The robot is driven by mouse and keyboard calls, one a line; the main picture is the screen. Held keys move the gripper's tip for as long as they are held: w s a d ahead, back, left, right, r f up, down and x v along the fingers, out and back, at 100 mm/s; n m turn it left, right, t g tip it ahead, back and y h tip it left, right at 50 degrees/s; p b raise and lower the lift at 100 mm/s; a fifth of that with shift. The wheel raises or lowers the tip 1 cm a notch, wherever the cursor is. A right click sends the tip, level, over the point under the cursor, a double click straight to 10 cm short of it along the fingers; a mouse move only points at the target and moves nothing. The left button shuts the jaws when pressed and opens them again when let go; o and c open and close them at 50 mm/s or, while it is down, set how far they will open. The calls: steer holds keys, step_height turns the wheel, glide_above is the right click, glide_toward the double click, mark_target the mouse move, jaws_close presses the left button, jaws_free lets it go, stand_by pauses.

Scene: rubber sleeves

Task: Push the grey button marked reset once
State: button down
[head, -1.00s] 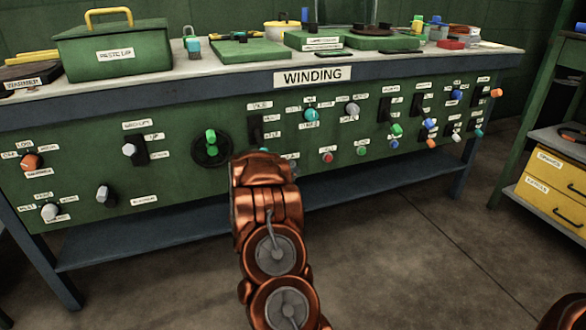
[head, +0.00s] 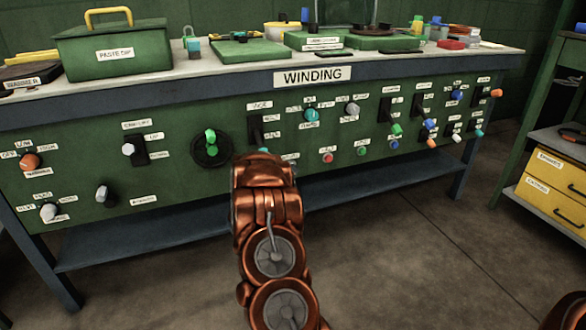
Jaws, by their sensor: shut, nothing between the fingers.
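The green panel (head: 75,178) under the sign WINDING (head: 314,76) carries several knobs, switches and buttons with small white labels. I cannot read a reset label on any of them. Pale grey controls show at the left (head: 128,149), the lower left (head: 102,194) and right of centre (head: 352,109); I cannot tell whether any is the reset button. My copper arm reaches up to the middle of the panel and covers part of it. My gripper is hidden behind the arm's front end, so its fingers and any contact do not show.
A green lidded box (head: 112,52) and several other items stand on the bench top (head: 225,72). A green knob on a black disc (head: 211,145) is just left of my arm. A red button (head: 328,157) is to its right. A blue lower shelf (head: 150,240) runs below.

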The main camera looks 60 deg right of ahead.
steer(key=shift+w+d, duration=0.1)
stand_by(0.4)
steer(key=shift+s+a+b, duration=0.45)
steer(key=shift+s+b, duration=0.2)
steer(key=shift+s, duration=0.1)
steer(key=s+a+b, duration=0.1)
steer(key=s, duration=0.1)
steer(key=s+a+b, duration=0.1)
steer(key=s, duration=0.1)
steer(key=shift+a, duration=0.4)
steer(key=shift+w, duration=0.1)
stand_by(0.8)
